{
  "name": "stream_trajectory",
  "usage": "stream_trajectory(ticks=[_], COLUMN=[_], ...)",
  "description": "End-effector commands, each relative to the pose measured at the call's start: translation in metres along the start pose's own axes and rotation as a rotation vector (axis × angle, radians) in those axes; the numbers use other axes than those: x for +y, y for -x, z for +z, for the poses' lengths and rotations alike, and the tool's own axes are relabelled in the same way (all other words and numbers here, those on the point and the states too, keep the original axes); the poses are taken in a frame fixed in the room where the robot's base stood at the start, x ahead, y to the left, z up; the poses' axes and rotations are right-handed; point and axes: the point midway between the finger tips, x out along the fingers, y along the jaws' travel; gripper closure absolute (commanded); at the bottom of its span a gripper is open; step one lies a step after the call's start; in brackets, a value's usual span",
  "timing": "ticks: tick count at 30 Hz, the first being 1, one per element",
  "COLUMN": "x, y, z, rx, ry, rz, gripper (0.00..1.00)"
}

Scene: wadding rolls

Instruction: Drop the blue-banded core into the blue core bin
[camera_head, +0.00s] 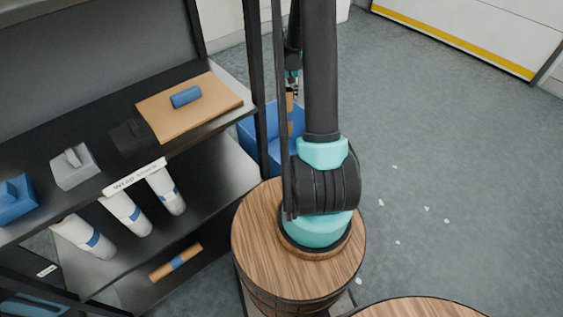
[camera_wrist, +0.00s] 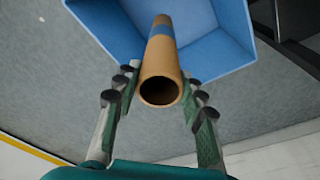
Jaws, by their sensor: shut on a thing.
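The blue-banded core (camera_wrist: 161,65) is a brown cardboard tube with a blue band. My gripper (camera_wrist: 158,100) is shut on it near its open end, with a finger on each side in the wrist view. The tube points away from the wrist, over or into the blue core bin (camera_wrist: 218,55). In the head view the bin (camera_head: 252,132) stands on the floor behind the shelf post, and part of the core (camera_head: 290,104) shows at it. My gripper (camera_head: 293,84) there is small and partly hidden by my arm. I cannot tell whether the core touches the bin.
A black shelf unit stands at the left, its post (camera_head: 259,90) close to the bin. Floor to the right is open, with small white scraps.

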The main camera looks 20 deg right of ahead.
Motion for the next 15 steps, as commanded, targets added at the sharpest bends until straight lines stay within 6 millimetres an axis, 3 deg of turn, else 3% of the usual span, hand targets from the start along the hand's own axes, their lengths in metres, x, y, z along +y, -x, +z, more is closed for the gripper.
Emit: stream_trajectory(ticks=[6,15], x=[0.000,0.000], y=[-0.013,-0.015], z=[0.002,0.003], rx=[0.000,0.000], ry=[0.000,0.000], rz=[0.000,0.000], gripper=[1.00,1.00])
